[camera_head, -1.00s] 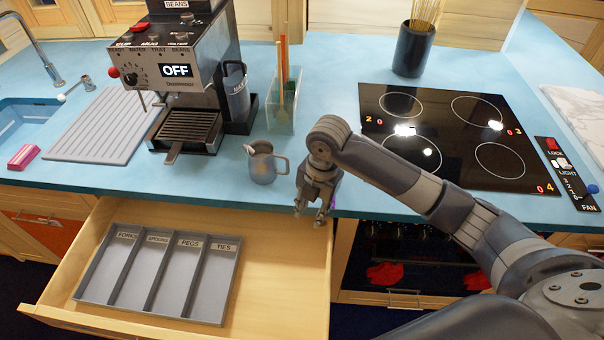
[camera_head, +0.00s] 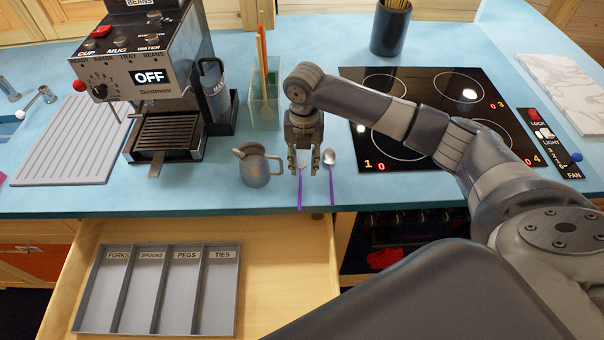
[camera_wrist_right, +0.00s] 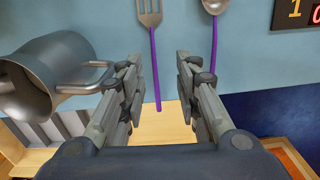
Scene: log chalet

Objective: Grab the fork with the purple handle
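The fork (camera_wrist_right: 149,17) with a purple handle lies on the blue counter, with its tines toward the back. Its handle (camera_head: 300,190) points to the front edge. My right gripper (camera_head: 304,168) is open over it and hides part of it in the head view. In the right wrist view the handle shows between the two spread fingers (camera_wrist_right: 158,66), nearer the left one. I cannot tell how high the fingers are above the counter. A spoon (camera_head: 330,158) with a purple handle lies just right of the fork; it also shows in the wrist view (camera_wrist_right: 214,8). My left gripper is not in view.
A steel jug (camera_head: 262,168) stands just left of the gripper. The open drawer (camera_head: 285,290) below holds a grey tray (camera_head: 239,300) with compartments labelled forks, spoons, pegs and ties. A black hob (camera_head: 400,130) is at right, a coffee machine (camera_head: 165,100) at left.

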